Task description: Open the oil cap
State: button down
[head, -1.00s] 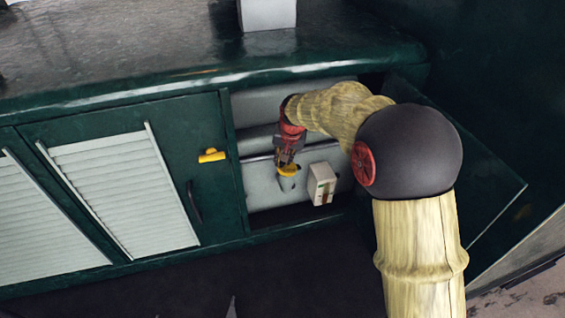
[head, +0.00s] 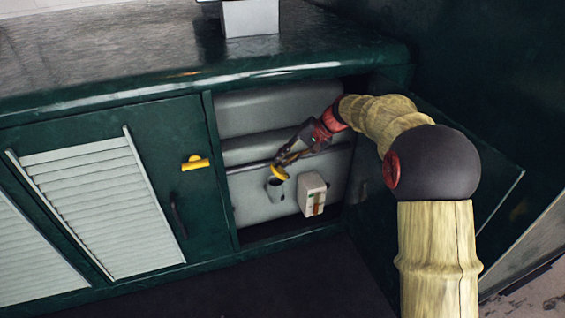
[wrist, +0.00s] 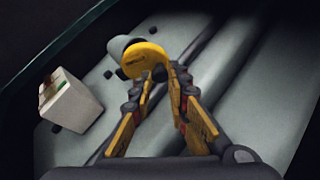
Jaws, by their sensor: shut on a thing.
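The yellow oil cap (head: 279,173) is at the tips of my gripper (head: 285,162) inside the open cabinet. My gripper is shut on it. The grey filler neck (head: 275,188) stands just below the cap in the head view, with a dark opening at its top, and the cap looks tilted and apart from it. In the wrist view, the round cap (wrist: 144,61) sits between the fingertips (wrist: 162,75). Part of the grey neck (wrist: 119,46) shows behind it; the cap hides the rest.
A small pale box (head: 312,193) is fixed right of the neck. Green louvred doors (head: 92,200) are at left, with a yellow latch (head: 195,163). The open door (head: 480,190) stands at right behind my arm. A counter (head: 190,55) overhangs the opening.

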dwell(0.4)
jog(key=c, duration=1.7)
grip_release()
